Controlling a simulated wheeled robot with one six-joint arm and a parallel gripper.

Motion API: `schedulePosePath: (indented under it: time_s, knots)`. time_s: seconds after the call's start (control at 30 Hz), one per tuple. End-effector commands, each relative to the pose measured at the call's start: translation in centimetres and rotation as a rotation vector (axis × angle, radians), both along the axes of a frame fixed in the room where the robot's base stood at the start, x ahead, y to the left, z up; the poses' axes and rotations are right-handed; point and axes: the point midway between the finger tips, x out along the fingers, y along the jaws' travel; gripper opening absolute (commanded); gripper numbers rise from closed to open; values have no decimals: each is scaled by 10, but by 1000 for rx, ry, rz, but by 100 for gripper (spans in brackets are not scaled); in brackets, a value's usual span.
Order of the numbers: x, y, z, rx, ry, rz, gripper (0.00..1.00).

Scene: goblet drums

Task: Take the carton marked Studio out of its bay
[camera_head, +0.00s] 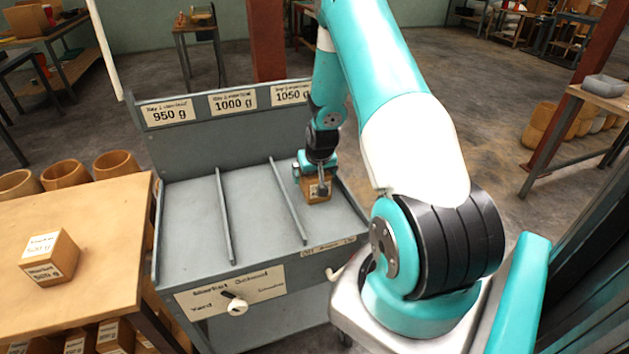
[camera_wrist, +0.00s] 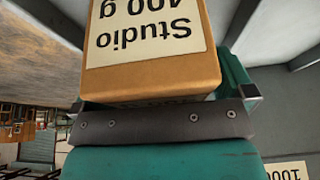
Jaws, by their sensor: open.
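The Studio carton (camera_head: 316,194) is a small orange-brown box standing in the right bay of the grey tray cart (camera_head: 190,215), under the 1050 g sign. In the wrist view the carton (camera_wrist: 150,80) fills the upper middle, its label reading "Studio 400 g" upside down. My gripper (camera_head: 318,178) is over the carton from above, jaws open, with teal finger parts on either side of it. Whether the fingers touch it I cannot tell. The arm hides part of the right bay.
Low dividers (camera_head: 225,215) part the bays; the left and middle bays are empty. A Market carton (camera_head: 50,258) stands on the wooden table (camera_head: 105,265) at left. A knob (camera_head: 237,306) is on the cart's front. Goblet drums (camera_head: 65,174) stand behind the table.

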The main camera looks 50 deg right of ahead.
Motion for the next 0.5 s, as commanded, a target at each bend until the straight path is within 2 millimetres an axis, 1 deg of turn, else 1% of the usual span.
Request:
schedulePosePath:
  time_s: [0.43, 0.47, 0.5]
  knots:
    - [0, 0, -4, 1, 1, 0, 100]
    - [0, 0, -4, 1, 1, 0, 95]
    - [0, 0, -3, 1, 1, 0, 86]
